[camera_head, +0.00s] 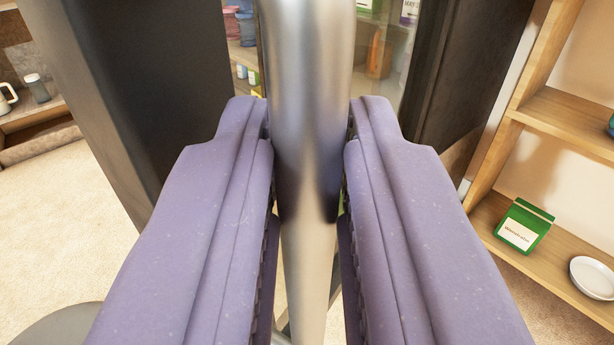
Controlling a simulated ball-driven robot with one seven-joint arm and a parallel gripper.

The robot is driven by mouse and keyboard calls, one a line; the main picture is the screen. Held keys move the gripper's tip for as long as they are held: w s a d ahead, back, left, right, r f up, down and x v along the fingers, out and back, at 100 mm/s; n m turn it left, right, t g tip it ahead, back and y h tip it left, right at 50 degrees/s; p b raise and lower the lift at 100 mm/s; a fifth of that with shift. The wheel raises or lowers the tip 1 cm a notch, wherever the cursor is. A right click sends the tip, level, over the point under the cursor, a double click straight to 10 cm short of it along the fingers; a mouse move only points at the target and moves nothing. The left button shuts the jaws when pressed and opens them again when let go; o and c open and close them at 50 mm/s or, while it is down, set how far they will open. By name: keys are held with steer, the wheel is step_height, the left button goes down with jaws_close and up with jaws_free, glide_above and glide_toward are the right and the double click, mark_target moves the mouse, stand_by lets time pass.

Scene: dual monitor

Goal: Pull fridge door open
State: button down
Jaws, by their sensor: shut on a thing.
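A thick silver bar, the fridge door handle (310,70), runs upright through the middle of the view. My gripper (309,165) has two purple padded fingers, one on each side of the handle, and is shut on it. The dark fridge door (150,90) stands behind and to the left of the handle, seen at an angle. To the right of the handle is a glass-like panel or opening (395,60) with bottles and cartons behind it, bordered by a dark upright frame (465,75). The fingers hide part of the door and handle.
A wooden shelf unit (570,115) stands close on the right, with a green packet (524,228) and a white plate (592,277). At far left is a wooden surface with a grey bottle (37,88). Pale carpet (70,215) lies open at the left.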

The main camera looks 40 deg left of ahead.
steer(key=shift+w+a+r, duration=0.1)
steer(key=shift+w+r, duration=0.05)
steer(key=shift+w, duration=0.15)
steer(key=c, duration=1.3)
jaws_free()
steer(key=shift+o, duration=0.7)
steer(key=shift+w+a, duration=0.15)
steer(key=shift+w, duration=0.1)
steer(key=shift+s, duration=0.15)
steer(key=shift+s, duration=0.1)
steer(key=p+v, duration=0.1)
steer(key=v, duration=0.6)
steer(key=shift+s+d, duration=0.25)
steer(key=shift+d, duration=0.1)
